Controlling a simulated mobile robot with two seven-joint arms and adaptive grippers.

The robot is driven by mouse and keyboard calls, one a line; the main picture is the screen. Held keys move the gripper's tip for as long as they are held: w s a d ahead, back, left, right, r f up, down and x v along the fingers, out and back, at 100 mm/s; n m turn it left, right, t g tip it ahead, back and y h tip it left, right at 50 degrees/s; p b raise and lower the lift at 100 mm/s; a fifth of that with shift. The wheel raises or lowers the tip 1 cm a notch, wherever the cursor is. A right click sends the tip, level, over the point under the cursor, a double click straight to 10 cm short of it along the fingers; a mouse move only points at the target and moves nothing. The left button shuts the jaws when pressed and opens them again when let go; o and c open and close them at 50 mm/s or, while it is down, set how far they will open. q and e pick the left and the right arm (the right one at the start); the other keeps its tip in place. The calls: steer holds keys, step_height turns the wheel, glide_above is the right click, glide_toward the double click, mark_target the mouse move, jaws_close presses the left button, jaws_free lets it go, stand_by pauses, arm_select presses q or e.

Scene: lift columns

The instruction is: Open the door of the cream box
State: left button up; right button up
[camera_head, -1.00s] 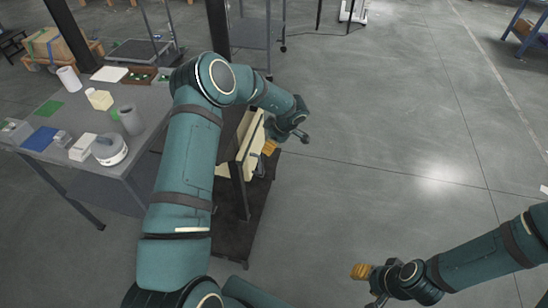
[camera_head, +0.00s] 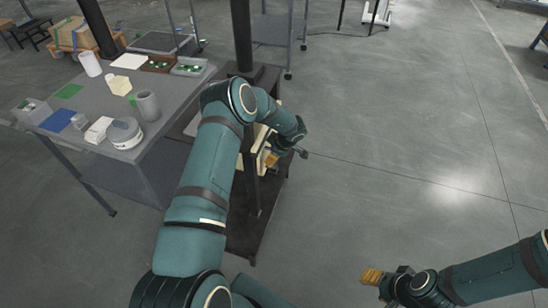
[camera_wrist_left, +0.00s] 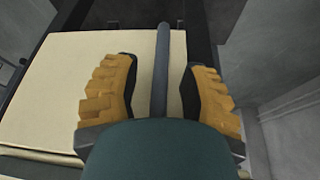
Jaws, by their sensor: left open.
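The cream box (camera_head: 262,138) stands on a dark stand right of the grey table, and my left arm hides much of it. In the left wrist view its flat cream face (camera_wrist_left: 60,88) fills the left and middle. A dark upright bar (camera_wrist_left: 161,65), apparently the handle, runs between the fingers. My left gripper (camera_head: 272,161) is at the box's right side. In the wrist view the gripper (camera_wrist_left: 160,92) is open, with a yellow-padded finger on each side of the bar. My right gripper (camera_head: 372,277) is over bare floor at lower right; its opening is unclear.
A grey table (camera_head: 180,110) at left holds a white-grey round container (camera_head: 124,133), a grey cup (camera_head: 148,105) and several small items. A dark post (camera_head: 241,35) rises behind the box. The floor (camera_head: 420,130) to the right is clear.

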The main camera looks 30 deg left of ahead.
arm_select(q)
jaws_close()
steer(key=shift+d, duration=0.15)
stand_by(0.4)
